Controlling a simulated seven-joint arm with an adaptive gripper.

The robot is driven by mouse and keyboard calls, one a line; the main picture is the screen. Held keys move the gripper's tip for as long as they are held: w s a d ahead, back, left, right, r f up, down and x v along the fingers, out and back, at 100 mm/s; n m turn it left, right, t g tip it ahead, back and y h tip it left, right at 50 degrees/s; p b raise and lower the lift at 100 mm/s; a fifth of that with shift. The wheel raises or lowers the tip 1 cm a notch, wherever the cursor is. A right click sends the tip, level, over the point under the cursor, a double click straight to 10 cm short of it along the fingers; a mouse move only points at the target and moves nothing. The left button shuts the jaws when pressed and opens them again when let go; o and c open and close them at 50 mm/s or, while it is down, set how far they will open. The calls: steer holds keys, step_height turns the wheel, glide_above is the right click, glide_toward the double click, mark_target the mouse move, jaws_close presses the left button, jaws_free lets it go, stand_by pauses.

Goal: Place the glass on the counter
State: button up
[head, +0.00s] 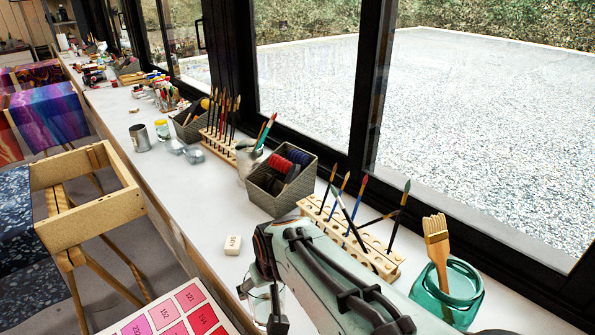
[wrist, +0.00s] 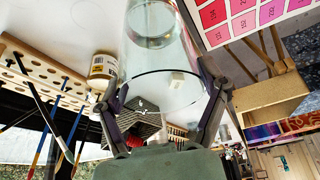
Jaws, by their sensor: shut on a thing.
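The clear glass (head: 262,300) is at my gripper (head: 260,307) near the bottom of the head view, over the front part of the white counter (head: 190,190). In the wrist view the transparent glass (wrist: 150,60) stands between the two dark fingers of my gripper (wrist: 163,100), which are shut on its sides. Its rim faces the wrist camera, and the counter shows through it. My arm hides part of the glass in the head view. I cannot tell whether its base touches the counter.
A small white block (head: 233,245) lies just beyond the glass. A color chart (head: 165,318) is at the counter's front side. Bare counter extends farther back.

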steer(key=w+d+r+m+h, duration=0.1)
steer(key=w+d+r+m, duration=0.15)
steer(key=d, duration=0.75)
steer(key=w+d+r+m+h, duration=0.1)
steer(key=d+m, duration=0.2)
steer(key=d, duration=0.7)
step_height(320, 180, down, 10)
steer(key=shift+d+t, duration=0.3)
steer(key=shift+d, duration=0.15)
steer(key=shift+s, duration=0.1)
steer(key=o, duration=1)
steer(key=shift+c, duration=0.2)
